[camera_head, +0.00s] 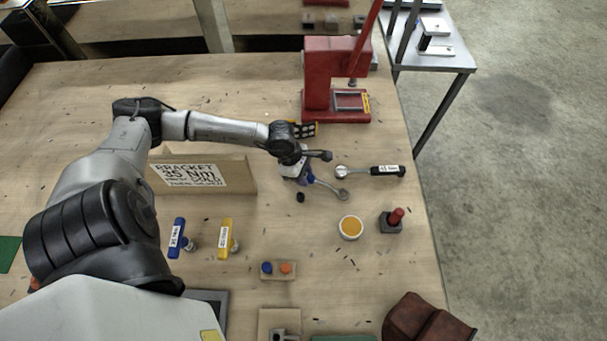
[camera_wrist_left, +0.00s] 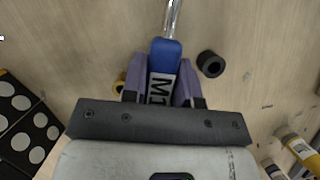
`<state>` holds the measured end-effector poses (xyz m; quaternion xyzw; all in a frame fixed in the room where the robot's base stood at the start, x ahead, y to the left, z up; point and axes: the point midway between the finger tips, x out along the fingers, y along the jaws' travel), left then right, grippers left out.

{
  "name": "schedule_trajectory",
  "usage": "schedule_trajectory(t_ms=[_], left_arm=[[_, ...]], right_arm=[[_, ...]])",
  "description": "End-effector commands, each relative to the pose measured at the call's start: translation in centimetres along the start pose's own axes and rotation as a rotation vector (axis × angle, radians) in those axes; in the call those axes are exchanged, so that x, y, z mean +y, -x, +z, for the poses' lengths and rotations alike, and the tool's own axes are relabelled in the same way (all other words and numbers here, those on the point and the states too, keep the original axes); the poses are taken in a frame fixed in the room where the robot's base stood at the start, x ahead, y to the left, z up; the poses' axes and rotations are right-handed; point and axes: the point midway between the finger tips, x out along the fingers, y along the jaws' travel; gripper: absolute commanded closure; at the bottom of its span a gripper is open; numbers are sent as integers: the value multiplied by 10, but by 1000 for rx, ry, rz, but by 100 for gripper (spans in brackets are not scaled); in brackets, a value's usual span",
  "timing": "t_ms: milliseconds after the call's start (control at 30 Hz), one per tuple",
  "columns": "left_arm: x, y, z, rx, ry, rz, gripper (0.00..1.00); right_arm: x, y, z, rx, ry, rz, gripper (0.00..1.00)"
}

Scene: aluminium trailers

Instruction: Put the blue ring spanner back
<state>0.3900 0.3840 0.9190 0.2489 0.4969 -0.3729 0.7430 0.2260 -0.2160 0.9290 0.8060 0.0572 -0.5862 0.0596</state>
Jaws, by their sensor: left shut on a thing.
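The blue ring spanner (camera_head: 328,188) has a blue handle and a silver shank with a ring end pointing lower right in the head view. My left gripper (camera_head: 306,177) is shut on its handle, over the right half of the bench. In the left wrist view the blue handle (camera_wrist_left: 165,50) lies between the purple fingers (camera_wrist_left: 160,85). Its white label begins with "M1"; the rest is hidden. The ring end is outside that view. Whether the spanner touches the bench is unclear. My right gripper is not in view.
A red press (camera_head: 322,85) stands behind, a labelled box (camera_head: 240,178) left. A torque wrench (camera_head: 372,171), orange-filled bowl (camera_head: 351,228) and red-knobbed block (camera_head: 393,220) lie right. A black ring (camera_head: 300,197) is close below the gripper. Blue (camera_head: 177,236) and yellow (camera_head: 225,238) tools lie front left.

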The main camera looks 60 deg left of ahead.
Motion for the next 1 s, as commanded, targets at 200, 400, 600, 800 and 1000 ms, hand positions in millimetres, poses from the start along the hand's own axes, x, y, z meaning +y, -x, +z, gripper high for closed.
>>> schedule_trajectory(t_ms=[200,400,600,800,1000], left_arm=[[0,-4,-2,-1,0,1,100],[0,-6,-2,-1,0,1,69],[0,-6,-2,0,0,0,50],[0,-6,-2,0,0,0,43],[0,-2,-3,1,0,0,43]], right_arm=[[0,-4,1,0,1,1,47],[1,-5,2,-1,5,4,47],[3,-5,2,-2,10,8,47],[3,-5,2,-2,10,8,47],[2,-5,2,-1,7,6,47]])
